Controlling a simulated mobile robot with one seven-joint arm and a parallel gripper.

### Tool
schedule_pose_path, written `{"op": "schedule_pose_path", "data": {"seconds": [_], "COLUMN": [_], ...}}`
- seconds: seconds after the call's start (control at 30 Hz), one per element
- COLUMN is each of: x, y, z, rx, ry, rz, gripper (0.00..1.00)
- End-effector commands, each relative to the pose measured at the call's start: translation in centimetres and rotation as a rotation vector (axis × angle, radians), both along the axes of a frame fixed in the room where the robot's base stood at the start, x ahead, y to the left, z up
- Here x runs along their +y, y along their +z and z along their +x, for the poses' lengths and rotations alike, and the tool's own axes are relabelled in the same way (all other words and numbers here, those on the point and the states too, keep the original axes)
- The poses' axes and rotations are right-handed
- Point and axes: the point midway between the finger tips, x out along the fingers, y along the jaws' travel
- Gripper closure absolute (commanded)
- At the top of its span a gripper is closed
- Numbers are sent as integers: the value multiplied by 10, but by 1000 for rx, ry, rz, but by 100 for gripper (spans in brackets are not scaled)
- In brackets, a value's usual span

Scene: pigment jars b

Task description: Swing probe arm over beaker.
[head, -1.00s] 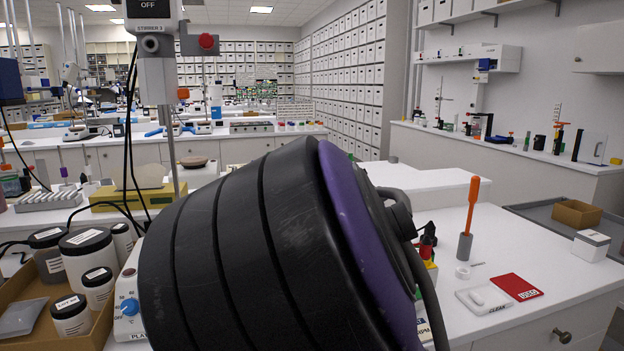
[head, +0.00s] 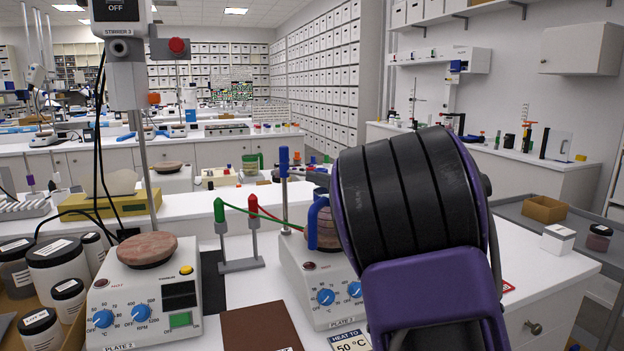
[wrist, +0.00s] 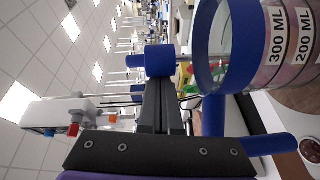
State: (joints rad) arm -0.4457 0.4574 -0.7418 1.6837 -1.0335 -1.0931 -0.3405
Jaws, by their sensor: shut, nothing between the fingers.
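A blue-capped metal post (head: 283,165) stands behind the right-hand hot plate; I cannot tell whether it carries the probe arm. In the wrist view, a blue cylinder (wrist: 158,59) on a thin rod lies just beyond my gripper (wrist: 163,82). My gripper's dark fingers are shut with nothing between them; contact with the cylinder is unclear. The beaker (wrist: 285,45), clear with a blue rim and 300 ML and 200 ML labels, is close beside them. It has a blue handle (head: 318,215) and stands on the right hot plate (head: 318,285), partly hidden by my arm.
A left hot plate (head: 145,305) bears a brown round mantle under a stirrer (head: 122,50). Green- and red-capped posts (head: 240,235) stand between the plates. Jars in a box (head: 50,275) fill the left. A brown mat (head: 260,328) lies in front.

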Motion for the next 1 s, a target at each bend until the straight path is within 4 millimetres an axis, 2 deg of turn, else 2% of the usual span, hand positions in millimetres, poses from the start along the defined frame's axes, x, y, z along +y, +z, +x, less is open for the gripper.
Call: {"op": "schedule_pose_path", "data": {"seconds": [0.77, 1.0], "x": [-5, 4], "y": [0, 2], "z": [4, 6], "rx": [0, -1], "ry": [-8, -5], "rz": [-2, -1], "gripper": [100, 100]}}
